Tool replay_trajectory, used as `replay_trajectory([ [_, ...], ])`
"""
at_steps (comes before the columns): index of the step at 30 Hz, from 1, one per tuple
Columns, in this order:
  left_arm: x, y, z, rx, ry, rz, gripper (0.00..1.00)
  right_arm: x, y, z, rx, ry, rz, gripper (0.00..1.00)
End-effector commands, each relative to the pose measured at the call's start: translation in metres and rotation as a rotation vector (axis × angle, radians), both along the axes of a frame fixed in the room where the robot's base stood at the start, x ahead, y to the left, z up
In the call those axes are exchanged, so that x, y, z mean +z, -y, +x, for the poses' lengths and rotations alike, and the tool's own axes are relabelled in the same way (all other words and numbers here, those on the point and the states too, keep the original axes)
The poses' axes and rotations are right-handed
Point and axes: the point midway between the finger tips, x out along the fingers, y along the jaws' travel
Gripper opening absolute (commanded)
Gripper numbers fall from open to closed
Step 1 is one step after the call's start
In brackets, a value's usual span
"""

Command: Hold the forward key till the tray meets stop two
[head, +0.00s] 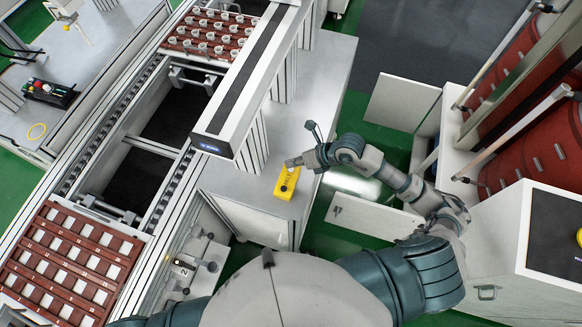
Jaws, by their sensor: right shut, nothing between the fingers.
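A yellow key box (284,188) lies on the grey side bench. My right gripper (292,163) is shut and empty, with its fingertips at the far end of the box. I cannot tell whether they press a key; the keys are partly hidden. A red-brown tray (54,244) with rows of pale squares is on the conveyor at lower left. Another red-brown tray (207,37) with several small pale cups is at the conveyor's far end. A unit marked 2 (183,268) stands beside the conveyor's near end. My left gripper is out of view.
A long white beam (240,75) with a dark top spans along the conveyor's right side. Between the trays the conveyor frame (157,146) is open over dark panels. Open white cabinet doors (402,101) and red drums (508,160) stand at right.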

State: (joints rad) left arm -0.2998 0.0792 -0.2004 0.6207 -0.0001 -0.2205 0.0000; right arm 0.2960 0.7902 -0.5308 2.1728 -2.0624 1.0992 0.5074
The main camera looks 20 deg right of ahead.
Motion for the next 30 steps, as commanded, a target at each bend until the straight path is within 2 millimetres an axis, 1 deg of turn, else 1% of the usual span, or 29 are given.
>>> replay_trajectory([
  [1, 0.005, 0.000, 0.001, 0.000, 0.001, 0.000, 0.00, 0.007, 0.000, 0.000, 0.000, 0.001, 0.000, 0.00],
  [6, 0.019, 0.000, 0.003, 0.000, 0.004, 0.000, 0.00, 0.025, 0.000, 0.000, 0.001, 0.002, 0.000, 0.00],
  [13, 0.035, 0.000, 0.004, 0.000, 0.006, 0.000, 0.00, 0.046, 0.000, 0.000, 0.000, 0.003, 0.000, 0.00],
  [16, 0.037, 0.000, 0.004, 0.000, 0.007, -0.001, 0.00, 0.049, 0.000, 0.000, 0.001, 0.002, 0.000, 0.00],
  [30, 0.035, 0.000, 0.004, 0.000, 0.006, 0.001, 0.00, 0.047, 0.000, 0.000, 0.000, 0.001, 0.000, 0.00],
])
